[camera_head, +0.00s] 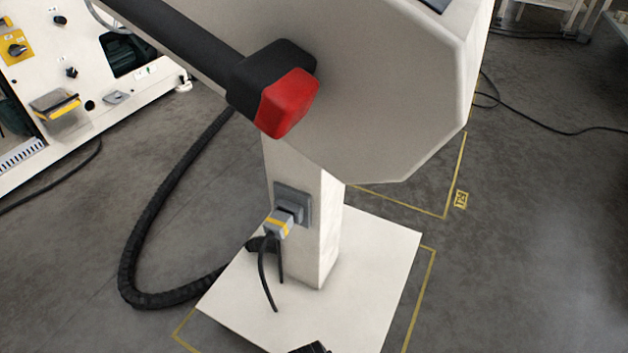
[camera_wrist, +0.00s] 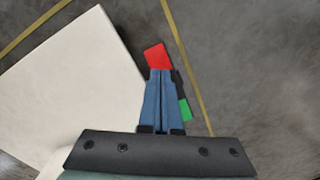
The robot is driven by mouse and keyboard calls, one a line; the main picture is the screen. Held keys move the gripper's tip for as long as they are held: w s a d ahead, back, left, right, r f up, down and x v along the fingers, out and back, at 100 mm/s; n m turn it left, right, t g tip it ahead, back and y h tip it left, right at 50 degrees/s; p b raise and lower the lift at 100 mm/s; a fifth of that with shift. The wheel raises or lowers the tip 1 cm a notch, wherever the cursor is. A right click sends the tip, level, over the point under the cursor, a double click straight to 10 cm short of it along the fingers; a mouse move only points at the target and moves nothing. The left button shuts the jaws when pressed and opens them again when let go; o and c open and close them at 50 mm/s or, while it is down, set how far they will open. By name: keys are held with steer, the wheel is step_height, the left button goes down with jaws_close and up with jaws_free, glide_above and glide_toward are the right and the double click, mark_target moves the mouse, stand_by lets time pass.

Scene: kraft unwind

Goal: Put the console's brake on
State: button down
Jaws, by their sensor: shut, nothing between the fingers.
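The console stands on a pale post (camera_head: 300,235) with a white base plate (camera_head: 370,270); the plate also fills the left of the wrist view (camera_wrist: 70,80). In the wrist view, a small red part (camera_wrist: 157,57) and a green part (camera_wrist: 185,109) show, with a black piece (camera_wrist: 179,85) between them, beside the plate on the floor side. They look like the ends of a brake pedal. My gripper (camera_wrist: 160,73) is shut and empty. Its blue fingertips overlap the red part in the picture; whether they touch cannot be told. The fingers hide part of the pedal.
A black bar with a red end (camera_head: 288,103) crosses the console's octagonal head (camera_head: 400,90). A grey plug (camera_head: 280,222) with cables sits on the post. A thick black hose (camera_head: 150,230) curves along the floor at left. Yellow lines (camera_head: 420,300) border the plate.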

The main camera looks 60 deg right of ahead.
step_height(320, 180, up, 4)
steer(key=p, duration=0.4)
steer(key=shift+r, duration=0.15)
stand_by(0.4)
